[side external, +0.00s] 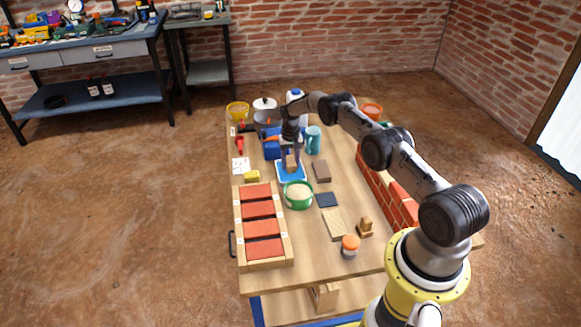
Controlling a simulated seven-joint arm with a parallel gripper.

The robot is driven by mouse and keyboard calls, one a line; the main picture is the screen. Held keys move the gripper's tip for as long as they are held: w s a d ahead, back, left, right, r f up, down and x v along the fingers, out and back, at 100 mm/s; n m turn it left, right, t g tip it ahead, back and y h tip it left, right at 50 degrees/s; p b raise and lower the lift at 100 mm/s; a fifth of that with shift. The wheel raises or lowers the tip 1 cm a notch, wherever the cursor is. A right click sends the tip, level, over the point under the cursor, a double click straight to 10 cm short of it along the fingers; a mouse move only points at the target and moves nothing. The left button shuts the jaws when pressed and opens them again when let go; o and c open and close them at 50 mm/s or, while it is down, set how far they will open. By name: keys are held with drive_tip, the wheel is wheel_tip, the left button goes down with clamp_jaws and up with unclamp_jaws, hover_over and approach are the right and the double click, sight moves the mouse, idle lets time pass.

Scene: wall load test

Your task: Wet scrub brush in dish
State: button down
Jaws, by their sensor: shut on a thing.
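My gripper (291,153) points down over the blue dish (280,180), towards the far middle of the table. It is shut on a small brown block-shaped thing, which looks like the scrub brush (291,164). The brush appears upright, within the dish's outline. I cannot tell whether its bristles touch the dish's bottom or any water. The dish is a shallow blue rectangle with a paler inside, partly hidden by the brush and gripper.
A green-rimmed bowl (298,196) stands just in front of the dish. A brown block (321,171) is to its right, a yellow sponge (252,176) to its left. A teal mug (314,140) and a blue container (272,150) stand behind. A brick wall (388,189) lines the right side.

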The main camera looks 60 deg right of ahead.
sight(290, 161)
drive_tip(key=shift+r, duration=2.1)
